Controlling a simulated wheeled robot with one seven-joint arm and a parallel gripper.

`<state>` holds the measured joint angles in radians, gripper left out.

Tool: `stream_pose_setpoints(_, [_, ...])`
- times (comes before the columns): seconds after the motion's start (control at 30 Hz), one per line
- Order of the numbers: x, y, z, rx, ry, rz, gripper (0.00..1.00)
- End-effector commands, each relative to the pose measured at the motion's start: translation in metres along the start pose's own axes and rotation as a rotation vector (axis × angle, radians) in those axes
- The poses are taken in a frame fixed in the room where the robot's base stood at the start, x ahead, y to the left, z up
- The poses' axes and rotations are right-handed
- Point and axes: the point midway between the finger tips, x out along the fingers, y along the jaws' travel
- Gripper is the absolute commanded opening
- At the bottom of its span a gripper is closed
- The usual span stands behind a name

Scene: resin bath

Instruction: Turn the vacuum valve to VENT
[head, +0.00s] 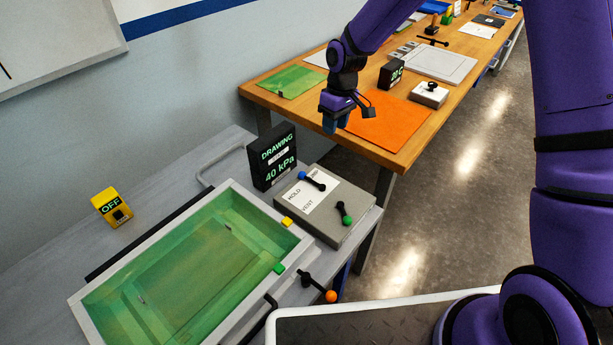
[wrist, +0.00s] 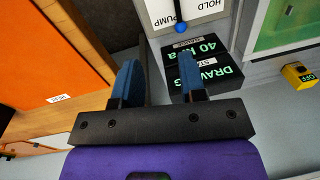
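The grey valve box (head: 342,228) stands at the right of the grey bench, with a white label (head: 302,199) reading PUMP, HOLD and VENT. A black lever with a blue ball end (head: 303,175) lies over the label near the PUMP mark; the blue ball (wrist: 180,27) also shows at the top of the wrist view, close to PUMP. A second lever with a green knob (head: 347,220) sits on the same box. My gripper (head: 336,122) hangs above and beyond the box, apart from it. In the wrist view its blue fingers (wrist: 158,82) are spread with nothing between them.
A black display (head: 276,158) beside the box reads DRAWING 40 kPa. The green bath (head: 190,270) lies left of the box. An orange-knobbed lever (head: 328,296) is in front. A yellow OFF switch (head: 112,207) stands at left. An orange mat (head: 390,122) lies on the wooden table.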

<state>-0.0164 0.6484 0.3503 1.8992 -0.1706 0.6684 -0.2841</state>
Motion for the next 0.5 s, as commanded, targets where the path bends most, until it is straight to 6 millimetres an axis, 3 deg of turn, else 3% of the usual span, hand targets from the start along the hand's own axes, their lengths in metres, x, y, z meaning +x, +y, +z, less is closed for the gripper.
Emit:
stream_pose_setpoints(0.03, [0.017, -0.001, -0.006, -0.012, -0.007, -0.019, 0.38])
stream_pose_setpoints(0.2, [0.055, -0.006, -0.019, -0.045, -0.016, -0.062, 0.38])
stream_pose_setpoints(0.5, [0.082, -0.010, -0.027, -0.064, -0.019, -0.088, 0.38])
